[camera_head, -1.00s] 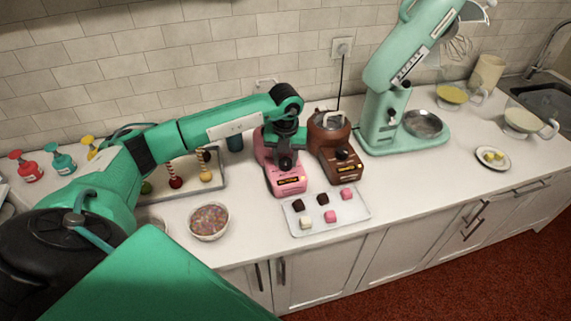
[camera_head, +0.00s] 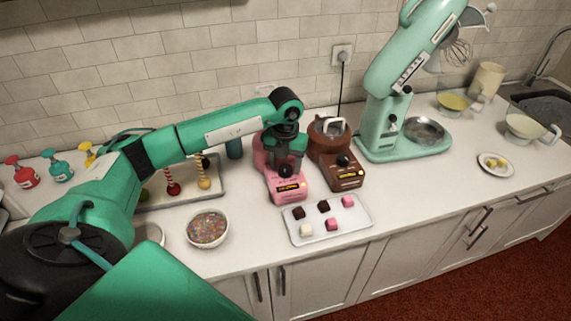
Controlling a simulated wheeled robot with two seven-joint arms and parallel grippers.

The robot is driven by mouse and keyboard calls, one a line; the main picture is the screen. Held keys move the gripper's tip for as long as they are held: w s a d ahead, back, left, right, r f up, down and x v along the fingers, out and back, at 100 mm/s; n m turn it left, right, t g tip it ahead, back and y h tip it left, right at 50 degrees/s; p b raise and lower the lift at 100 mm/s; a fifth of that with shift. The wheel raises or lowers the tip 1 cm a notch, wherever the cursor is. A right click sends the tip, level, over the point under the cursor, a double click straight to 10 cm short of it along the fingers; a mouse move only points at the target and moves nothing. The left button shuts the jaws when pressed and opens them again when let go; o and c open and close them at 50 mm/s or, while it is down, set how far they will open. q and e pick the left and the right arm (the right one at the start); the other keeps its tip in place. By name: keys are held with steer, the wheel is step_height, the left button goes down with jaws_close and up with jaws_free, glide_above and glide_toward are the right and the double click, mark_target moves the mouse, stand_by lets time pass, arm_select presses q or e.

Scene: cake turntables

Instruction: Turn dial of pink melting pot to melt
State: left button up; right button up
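The gripper and wrist hide most of the pot's bowl. My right gripper is not in view.
A brown melting pot (camera_head: 344,176) stands close on the right. A tray of chocolates (camera_head: 327,228) lies in front, and a sprinkle bowl (camera_head: 208,228) is at front left. A mint stand mixer (camera_head: 385,140) is further right. Clear counter lies right of the tray.

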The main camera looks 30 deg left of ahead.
mark_target(286, 168)
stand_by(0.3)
arm_select(q)
steer(key=shift+r, duration=0.3)
step_height(286, 168, up, 13)
steer(key=b, duration=0.3)
stand_by(0.4)
